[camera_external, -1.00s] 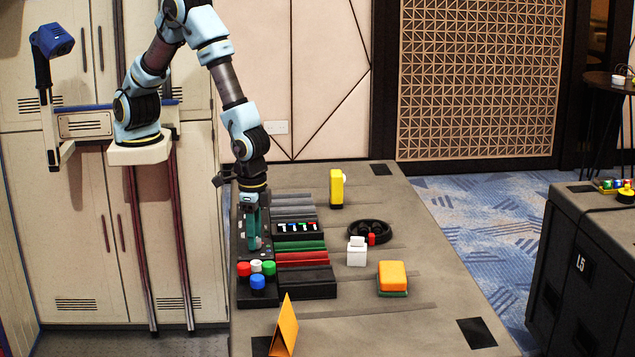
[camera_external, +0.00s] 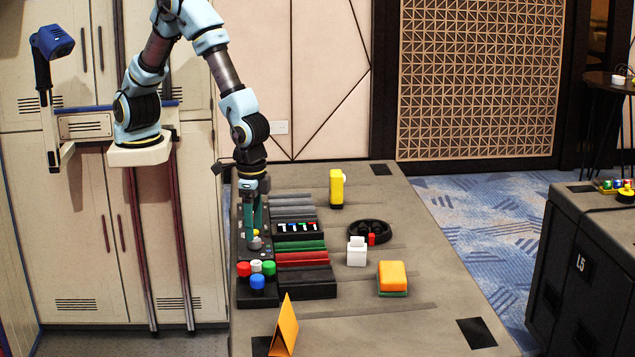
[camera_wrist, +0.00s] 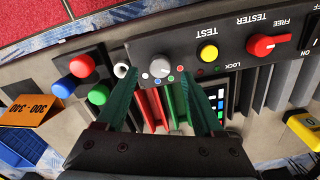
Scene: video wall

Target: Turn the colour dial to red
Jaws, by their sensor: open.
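The colour dial (camera_wrist: 160,67) is a round grey knob on the dark panel (camera_wrist: 222,62). My gripper's two green fingers are open, one on each side of the dial. I cannot tell whether they touch it. In the external view my gripper (camera_external: 253,234) points down over the panel. The dial (camera_external: 255,245) shows there as a small pale knob at the fingertips.
A yellow TEST button (camera_wrist: 208,53) and a red TESTER switch (camera_wrist: 262,45) lie to the dial's right. Red, green, blue and white knobs cluster to its left, including a white one (camera_wrist: 121,71). Coloured ribs (camera_external: 302,258) and loose objects stand beside the panel.

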